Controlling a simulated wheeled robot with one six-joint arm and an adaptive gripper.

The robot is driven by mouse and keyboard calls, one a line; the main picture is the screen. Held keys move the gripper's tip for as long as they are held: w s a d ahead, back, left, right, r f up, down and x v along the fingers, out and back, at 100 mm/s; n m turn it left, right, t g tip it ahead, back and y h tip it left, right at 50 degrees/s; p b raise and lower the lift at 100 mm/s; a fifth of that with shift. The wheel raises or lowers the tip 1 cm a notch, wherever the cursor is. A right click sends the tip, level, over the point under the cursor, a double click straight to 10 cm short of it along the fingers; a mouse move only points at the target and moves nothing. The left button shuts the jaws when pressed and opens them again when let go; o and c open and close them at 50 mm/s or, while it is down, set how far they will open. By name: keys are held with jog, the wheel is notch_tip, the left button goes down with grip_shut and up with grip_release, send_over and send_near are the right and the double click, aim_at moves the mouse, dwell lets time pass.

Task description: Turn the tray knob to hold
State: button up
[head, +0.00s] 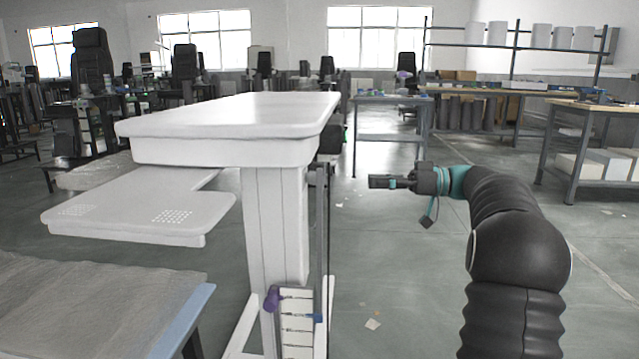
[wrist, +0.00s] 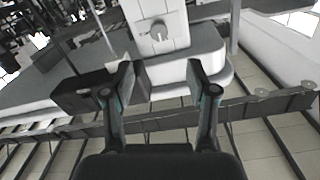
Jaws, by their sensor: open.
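In the wrist view a round grey knob (wrist: 158,31) with a pointer-like mark sits on a pale panel, ahead of and apart from my gripper (wrist: 160,78). The fingers are spread with nothing between them. I cannot read any label or the knob's setting. In the head view my gripper (head: 374,182) is in free air right of the white lift column (head: 277,225), below the height of its white top (head: 230,115). A lower white tray (head: 140,205) juts out to the left. I cannot make out the grey knob in the head view.
A purple handle (head: 271,299) and a scale-like panel (head: 297,320) are low on the column. A covered table (head: 85,300) stands at front left. Workbenches (head: 390,100) stand behind. The floor right of the column is mostly clear.

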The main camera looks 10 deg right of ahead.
send_near(312, 178)
jog(key=w+x, duration=0.1)
jog(key=x, duration=0.7)
jog(key=shift+w+f, duration=0.3)
jog(key=shift+d, duration=0.1)
grip_shut()
